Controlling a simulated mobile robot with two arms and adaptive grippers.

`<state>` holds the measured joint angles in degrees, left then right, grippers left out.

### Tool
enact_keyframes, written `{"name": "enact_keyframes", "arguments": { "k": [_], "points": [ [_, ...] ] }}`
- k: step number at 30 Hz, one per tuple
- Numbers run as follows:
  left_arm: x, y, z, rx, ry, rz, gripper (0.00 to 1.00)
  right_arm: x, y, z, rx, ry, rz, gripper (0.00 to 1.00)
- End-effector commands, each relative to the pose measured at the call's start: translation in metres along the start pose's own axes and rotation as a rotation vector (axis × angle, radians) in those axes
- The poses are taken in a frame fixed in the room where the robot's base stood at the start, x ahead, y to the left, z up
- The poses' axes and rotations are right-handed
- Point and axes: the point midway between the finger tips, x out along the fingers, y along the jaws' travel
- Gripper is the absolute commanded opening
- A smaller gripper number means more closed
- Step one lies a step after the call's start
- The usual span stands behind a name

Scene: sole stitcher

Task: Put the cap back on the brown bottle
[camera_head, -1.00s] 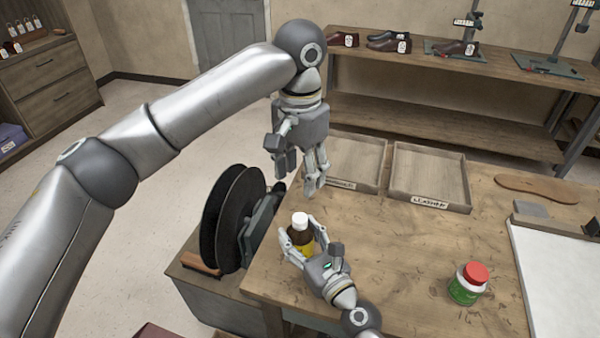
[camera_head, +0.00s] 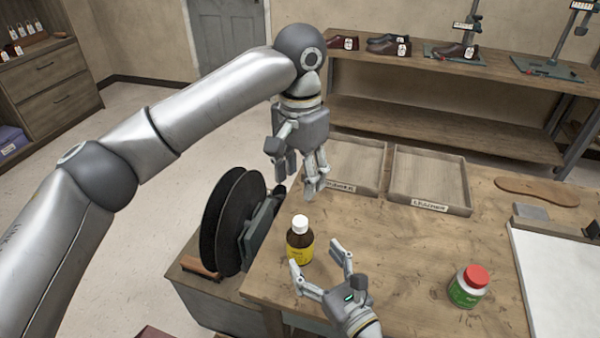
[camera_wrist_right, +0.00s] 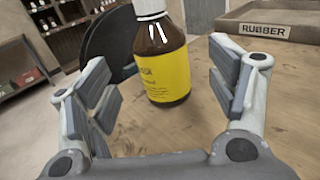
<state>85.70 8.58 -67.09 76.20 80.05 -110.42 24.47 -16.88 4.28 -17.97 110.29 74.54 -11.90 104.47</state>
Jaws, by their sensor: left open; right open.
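The brown bottle (camera_head: 300,248) stands upright near the left edge of the table, with a yellow label. Its white cap (camera_head: 300,224) sits on its top; I cannot tell how tightly. In the right wrist view the bottle (camera_wrist_right: 163,72) stands just beyond the fingers, and the cap (camera_wrist_right: 149,8) is cut by the top edge. My right gripper (camera_head: 321,266) is open and empty in front of the bottle, apart from it; its fingers show at both sides in the wrist view (camera_wrist_right: 160,95). My left gripper (camera_head: 296,180) is open and empty, pointing down above and behind the bottle.
A green jar with a red lid (camera_head: 468,286) stands to the right. Two wooden trays (camera_head: 430,208) lie at the table's back. Black discs (camera_head: 222,222) stand left of the bottle. A white board (camera_head: 560,285) lies at far right. The table's middle is clear.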

Motion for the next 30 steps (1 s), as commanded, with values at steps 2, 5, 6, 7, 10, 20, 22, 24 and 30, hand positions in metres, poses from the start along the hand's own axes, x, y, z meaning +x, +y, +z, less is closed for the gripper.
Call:
{"name": "enact_keyframes", "arguments": {
  "k": [2,5,6,7,10,20,22,24,30],
  "points": [
    [0.000,0.000,0.000,0.000,0.000,0.000,0.51,-0.017,0.000,-0.001,-0.003,0.004,0.002,0.79],
    [0.000,0.000,0.000,0.000,0.000,0.000,0.51,-0.028,0.000,0.000,-0.002,0.000,0.003,0.79],
    [0.000,0.000,0.000,0.000,0.000,0.000,0.51,-0.031,0.000,0.000,-0.002,-0.002,0.002,0.79],
    [0.000,0.000,0.000,0.000,0.000,0.000,0.51,-0.033,0.000,0.000,-0.001,-0.003,0.002,0.79],
    [0.000,0.000,0.000,0.000,0.000,0.000,0.51,-0.040,0.000,0.001,-0.001,-0.004,0.002,0.79],
    [0.000,0.000,0.000,0.000,0.000,0.000,0.51,-0.050,0.000,0.001,-0.001,-0.001,0.001,0.79],
    [0.000,0.000,0.000,0.000,0.000,0.000,0.51,-0.051,0.000,0.000,0.000,-0.001,0.001,0.79],
    [0.000,0.000,0.000,0.000,0.000,0.000,0.51,-0.051,0.000,0.000,0.000,-0.001,0.000,0.79],
    [0.000,0.000,0.000,0.000,0.000,0.000,0.51,-0.051,0.000,0.000,0.000,0.000,0.000,0.79]
  ]
}}
